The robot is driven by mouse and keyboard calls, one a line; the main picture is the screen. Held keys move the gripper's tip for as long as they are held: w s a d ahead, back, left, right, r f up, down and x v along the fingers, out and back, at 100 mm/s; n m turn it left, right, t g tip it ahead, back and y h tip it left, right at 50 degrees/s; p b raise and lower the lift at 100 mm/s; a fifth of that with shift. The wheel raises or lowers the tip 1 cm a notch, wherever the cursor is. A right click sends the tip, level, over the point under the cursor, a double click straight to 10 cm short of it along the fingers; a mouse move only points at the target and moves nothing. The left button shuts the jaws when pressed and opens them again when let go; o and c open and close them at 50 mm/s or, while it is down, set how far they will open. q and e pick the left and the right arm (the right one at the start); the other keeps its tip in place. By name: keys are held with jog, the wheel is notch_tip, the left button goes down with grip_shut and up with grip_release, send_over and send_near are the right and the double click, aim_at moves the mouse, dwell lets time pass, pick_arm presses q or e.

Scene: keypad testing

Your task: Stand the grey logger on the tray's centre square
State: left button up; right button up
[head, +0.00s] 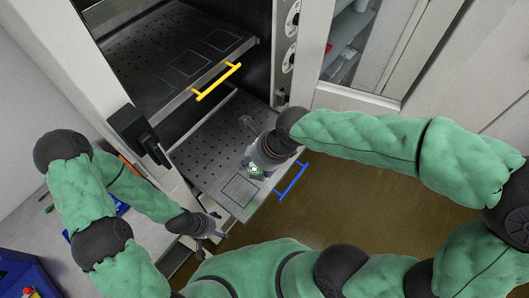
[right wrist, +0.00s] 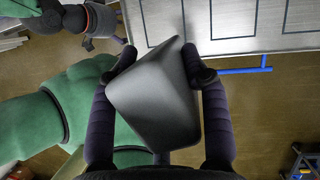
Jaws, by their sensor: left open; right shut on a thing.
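The grey logger (right wrist: 155,100) is a smooth wedge-shaped block, held tilted between the two dark fingers of my right gripper (right wrist: 163,68). In the head view my right gripper (head: 254,172) is above the front of the lower tray (head: 203,169) and hides the logger. The tray is pulled out, with a perforated floor and outlined squares on its front strip. One square (head: 240,191) shows clear in the head view; the gripper covers the others. In the right wrist view the strip (right wrist: 190,45) lies beyond the logger. My left gripper (head: 210,228) is open and empty, left of the tray's front corner.
A blue handle (head: 291,182) sticks out from the tray's front edge. Above is another shelf (head: 165,75) with a yellow handle (head: 217,82).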

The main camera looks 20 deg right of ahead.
jog(key=shift+w+d+f+b, duration=0.5)
jog(key=shift+w+d+f, duration=0.4)
jog(key=shift+w+f, duration=1)
jog(key=shift+w+d+f+b, duration=0.55)
jog(key=shift+w+d+f, duration=0.35)
jog(key=shift+w+f, duration=0.95)
jog(key=shift+w+d+f+b, duration=0.5)
jog(key=shift+w+d+f, duration=0.4)
jog(key=shift+w+f, duration=1)
jog(key=shift+s+f, duration=0.4)
jog(key=shift+s, duration=0.05)
jog(key=shift+f, duration=0.15)
jog(key=o, duration=1.2)
jog(key=p+v, duration=0.2)
jog(key=v, duration=1)
jog(key=shift+w+r, duration=0.1)
jog(key=shift+r, duration=0.15)
